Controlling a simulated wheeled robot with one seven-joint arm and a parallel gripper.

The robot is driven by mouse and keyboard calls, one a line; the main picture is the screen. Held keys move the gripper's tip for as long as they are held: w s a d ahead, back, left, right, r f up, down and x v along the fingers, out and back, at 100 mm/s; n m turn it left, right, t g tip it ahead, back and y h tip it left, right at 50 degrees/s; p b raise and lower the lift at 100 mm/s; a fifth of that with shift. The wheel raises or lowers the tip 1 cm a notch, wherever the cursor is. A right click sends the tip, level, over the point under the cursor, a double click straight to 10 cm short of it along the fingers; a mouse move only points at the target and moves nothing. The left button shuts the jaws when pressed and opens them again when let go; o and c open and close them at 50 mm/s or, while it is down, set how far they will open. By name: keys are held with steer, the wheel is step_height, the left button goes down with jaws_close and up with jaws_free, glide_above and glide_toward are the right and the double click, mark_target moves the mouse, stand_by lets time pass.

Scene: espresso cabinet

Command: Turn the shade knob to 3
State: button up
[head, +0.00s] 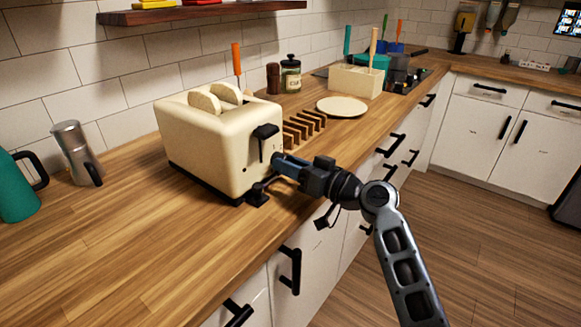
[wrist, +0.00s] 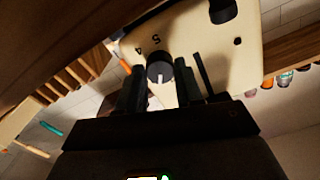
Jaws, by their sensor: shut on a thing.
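The cream toaster (head: 215,140) stands on the wooden counter with two bread slices in its slots. In the wrist view its front face (wrist: 190,35) shows the dark round shade knob (wrist: 160,68) with a pale pointer line. The printed digits 5 and 4 are readable beside the knob; other digits are hidden. My gripper (head: 272,172) reaches the toaster's lower front. In the wrist view my gripper's two dark fingers (wrist: 160,82) stand on either side of the knob and are shut on it. The knob is hidden by my gripper in the head view.
A toast rack (head: 304,127), a plate (head: 342,107) and a cream utensil box (head: 355,82) stand beyond the toaster. The toaster's dark lever (head: 265,132) sticks out above my gripper. A metal jug (head: 72,145) and a teal kettle (head: 17,190) stand left. The front-left counter is clear.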

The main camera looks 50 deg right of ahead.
steer(key=m, duration=0.3)
steer(key=shift+m, duration=0.4)
steer(key=m+p, duration=0.1)
steer(key=m, duration=0.2)
steer(key=shift+m, duration=0.3)
steer(key=m+p, duration=0.2)
steer(key=m, duration=0.1)
steer(key=shift+r+m, duration=0.1)
steer(key=shift+m, duration=0.2)
steer(key=shift+m+p, duration=0.6)
steer(key=shift+m, duration=0.8)
steer(key=o, duration=1)
steer(key=shift+o, duration=0.2)
